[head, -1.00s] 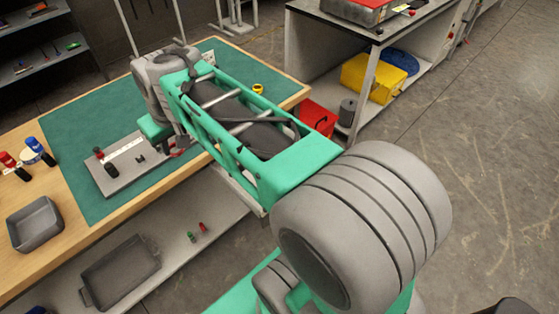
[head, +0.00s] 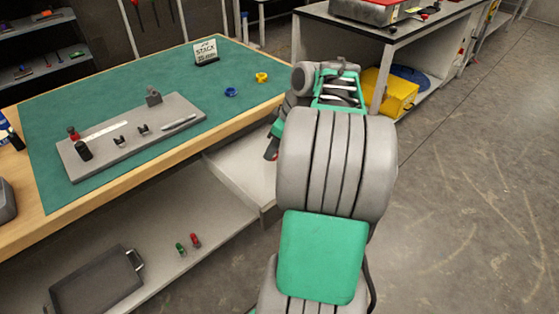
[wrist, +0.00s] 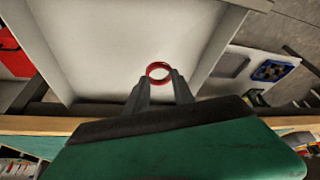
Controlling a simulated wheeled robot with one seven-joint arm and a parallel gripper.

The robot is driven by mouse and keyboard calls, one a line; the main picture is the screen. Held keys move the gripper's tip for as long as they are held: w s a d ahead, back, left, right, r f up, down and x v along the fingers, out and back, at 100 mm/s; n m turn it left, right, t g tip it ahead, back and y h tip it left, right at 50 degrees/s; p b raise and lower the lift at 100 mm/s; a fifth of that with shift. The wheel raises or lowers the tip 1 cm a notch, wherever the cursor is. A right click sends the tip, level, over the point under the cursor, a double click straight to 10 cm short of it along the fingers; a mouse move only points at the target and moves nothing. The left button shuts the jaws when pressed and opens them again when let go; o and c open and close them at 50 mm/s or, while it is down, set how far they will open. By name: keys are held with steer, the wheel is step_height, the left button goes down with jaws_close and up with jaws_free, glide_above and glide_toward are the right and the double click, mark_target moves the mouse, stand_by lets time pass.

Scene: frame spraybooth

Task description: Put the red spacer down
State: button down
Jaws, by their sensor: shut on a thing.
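The red spacer (wrist: 148,72) is a ring held between the fingertips of my gripper (wrist: 159,79) in the wrist view. The fingers are shut on it, and a pale flat surface lies behind it. In the head view my arm reaches beside the right edge of the workbench, and my gripper (head: 272,150) is mostly hidden there. A blue ring (head: 231,92) and a yellow ring (head: 262,77) lie apart on the green mat (head: 140,75). A small sign (head: 205,50) reading "STACK 35 mm" stands at the mat's back.
A grey fixture plate (head: 130,152) with several upright parts lies on the mat. The lower shelf (head: 170,220) holds a dark tray (head: 97,284) and small red and green items. A second bench (head: 440,35) with a yellow bin (head: 390,93) stands behind. Floor at right is clear.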

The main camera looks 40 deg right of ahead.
steer(key=d+f, duration=0.1)
steer(key=w+d+f, duration=0.1)
steer(key=d+f, duration=0.1)
steer(key=w+d+f, duration=0.1)
steer(key=f, duration=0.1)
steer(key=shift+d+f+b, duration=0.15)
steer(key=shift+f+b, duration=0.1)
steer(key=shift+b, duration=0.15)
steer(key=shift+d+f+b, duration=0.15)
steer(key=shift+f+b, duration=0.05)
steer(key=shift+f, duration=0.7)
steer(key=shift+d+f+b, duration=0.1)
steer(key=shift+f+b, duration=0.05)
steer(key=shift+f, duration=0.75)
steer(key=shift+f, duration=0.1)
steer(key=shift+f, duration=0.15)
steer(key=c, duration=1.1)
jaws_free()
steer(key=shift+o, duration=0.2)
